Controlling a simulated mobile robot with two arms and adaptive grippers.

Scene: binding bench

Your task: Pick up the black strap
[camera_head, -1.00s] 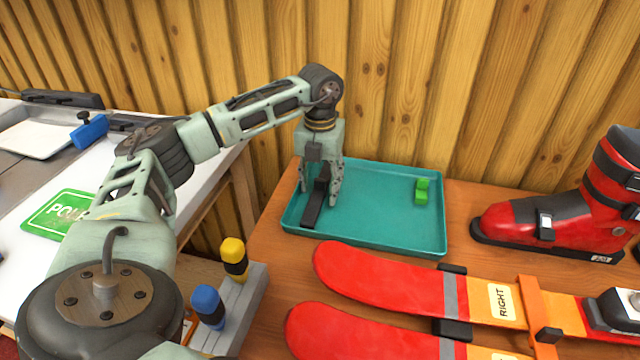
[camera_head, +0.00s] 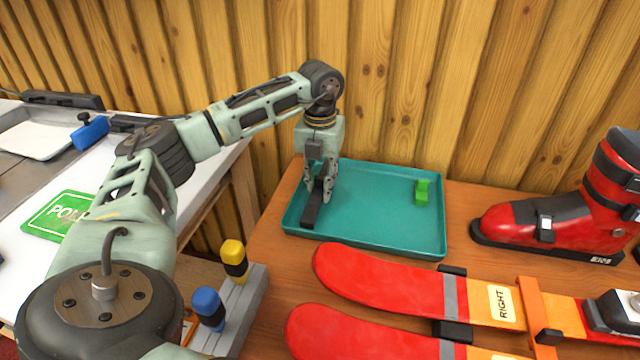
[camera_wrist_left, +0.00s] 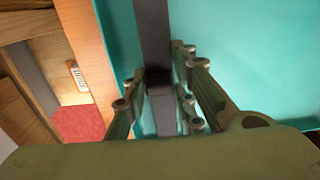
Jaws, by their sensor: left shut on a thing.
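The black strap (camera_head: 311,213) lies in the left part of the teal tray (camera_head: 405,240) in the head view. My left gripper (camera_head: 320,197) points down over the tray and is shut on the strap, with a finger on each side of it. In the left wrist view the strap (camera_wrist_left: 154,45) runs between the two fingers of the left gripper (camera_wrist_left: 165,95). I cannot tell whether the strap is clear of the tray floor. My right gripper is not in view.
A green block (camera_head: 422,192) sits at the tray's right. Red skis (camera_head: 385,275) lie in front of the tray, and a red boot (camera_head: 545,215) stands at right. Screwdrivers with yellow (camera_head: 233,252) and blue (camera_head: 207,302) handles stand in a grey holder. The wooden wall is close behind.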

